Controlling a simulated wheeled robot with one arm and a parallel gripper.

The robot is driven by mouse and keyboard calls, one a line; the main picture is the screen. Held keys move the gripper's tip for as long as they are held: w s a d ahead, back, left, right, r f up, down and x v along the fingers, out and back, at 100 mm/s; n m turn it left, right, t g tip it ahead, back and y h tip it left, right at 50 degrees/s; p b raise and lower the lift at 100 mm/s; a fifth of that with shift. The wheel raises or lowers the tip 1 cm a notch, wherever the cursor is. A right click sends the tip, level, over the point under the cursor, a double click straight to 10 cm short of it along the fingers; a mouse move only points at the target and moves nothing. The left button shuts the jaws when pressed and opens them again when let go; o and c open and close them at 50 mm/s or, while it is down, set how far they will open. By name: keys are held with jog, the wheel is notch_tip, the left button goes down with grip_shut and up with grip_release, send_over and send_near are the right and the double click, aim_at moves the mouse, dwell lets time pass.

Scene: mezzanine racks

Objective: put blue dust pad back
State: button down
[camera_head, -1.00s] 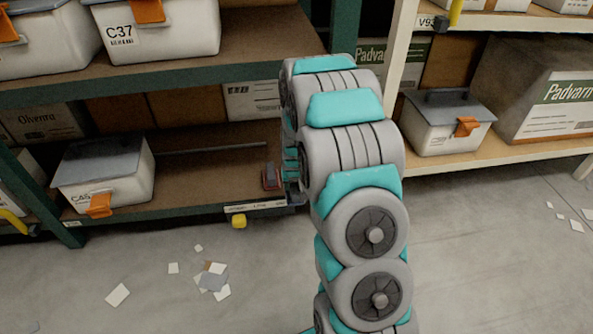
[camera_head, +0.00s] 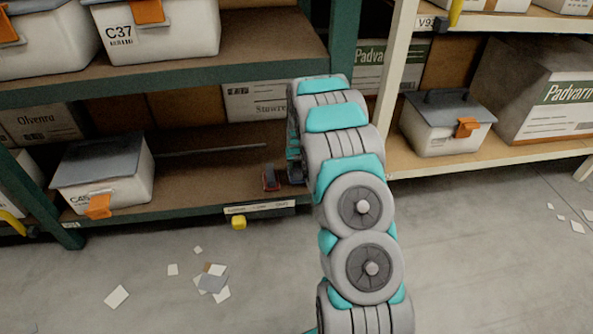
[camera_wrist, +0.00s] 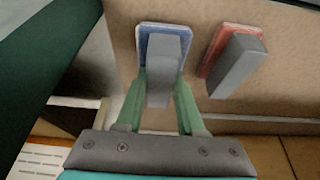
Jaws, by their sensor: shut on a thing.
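The blue dust pad (camera_wrist: 145,36) shows in the wrist view as a blue and white pad with a grey block handle (camera_wrist: 164,62). My gripper (camera_wrist: 164,90) is shut on that handle, with its green fingers on either side. The pad is over or against the brown shelf board; I cannot tell whether it touches it. A red pad with a grey handle (camera_wrist: 236,65) is beside it to the right, apart from it. The red pad (camera_head: 270,180) also shows near the front of the lower shelf in the head view. There, my arm hides the blue pad and my fingertips.
The lower shelf (camera_head: 195,185) has bare room left of the red pad. A lidded bin (camera_head: 105,175) stands at its left end. A dark green upright (camera_wrist: 50,60) is close to my gripper's left.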

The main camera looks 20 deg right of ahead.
jog(key=shift+f, duration=1)
jog(key=shift+f, duration=0.15)
jog(key=c, duration=0.5)
grip_release()
